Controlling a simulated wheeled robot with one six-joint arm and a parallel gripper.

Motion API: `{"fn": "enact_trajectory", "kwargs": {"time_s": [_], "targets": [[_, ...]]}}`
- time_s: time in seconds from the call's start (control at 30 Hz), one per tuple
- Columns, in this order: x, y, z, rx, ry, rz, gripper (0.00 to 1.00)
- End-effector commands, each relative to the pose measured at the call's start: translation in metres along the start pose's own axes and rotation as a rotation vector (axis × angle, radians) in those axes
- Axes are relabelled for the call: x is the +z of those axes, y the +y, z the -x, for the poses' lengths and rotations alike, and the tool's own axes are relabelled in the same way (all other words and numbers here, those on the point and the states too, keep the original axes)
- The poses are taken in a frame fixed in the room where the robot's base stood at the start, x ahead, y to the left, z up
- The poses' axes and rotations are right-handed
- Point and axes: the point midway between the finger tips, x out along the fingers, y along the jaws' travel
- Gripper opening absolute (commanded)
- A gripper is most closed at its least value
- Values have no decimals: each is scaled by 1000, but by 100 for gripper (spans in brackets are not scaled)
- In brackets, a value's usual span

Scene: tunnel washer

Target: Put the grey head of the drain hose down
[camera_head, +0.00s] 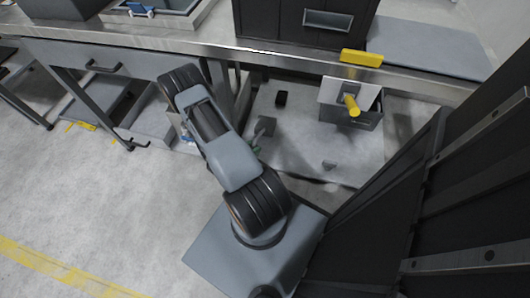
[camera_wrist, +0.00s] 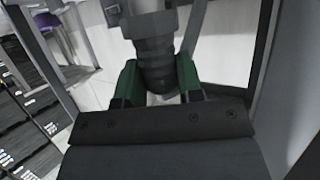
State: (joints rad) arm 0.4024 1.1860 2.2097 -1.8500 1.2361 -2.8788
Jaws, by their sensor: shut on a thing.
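In the wrist view my gripper (camera_wrist: 157,84) has its green-padded fingers on both sides of a dark ribbed piece. The drain hose's grey head (camera_wrist: 150,22) shows as a wider grey collar at the top of that piece. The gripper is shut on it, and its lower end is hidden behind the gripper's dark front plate. In the head view my arm covers most of the gripper. Only a small green bit shows beside the arm, under the bench. Whether the head touches anything below cannot be told.
A long steel-edged bench (camera_head: 190,45) runs across the back. A dark slatted panel (camera_head: 430,200) stands close on the right. Open floor (camera_head: 100,200) lies left.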

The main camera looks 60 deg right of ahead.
Motion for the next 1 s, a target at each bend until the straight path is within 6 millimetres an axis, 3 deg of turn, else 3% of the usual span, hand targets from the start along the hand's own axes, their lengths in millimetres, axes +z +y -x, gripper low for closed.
{"fn": "enact_trajectory", "kwargs": {"time_s": [0.1,0.3,0.77,1.0], "targets": [[5,0,-35,7,0,-5,0],[24,-4,-70,1,0,-2,0],[38,-5,-99,0,-1,-2,0],[66,-6,-112,-2,0,-1,0]]}}
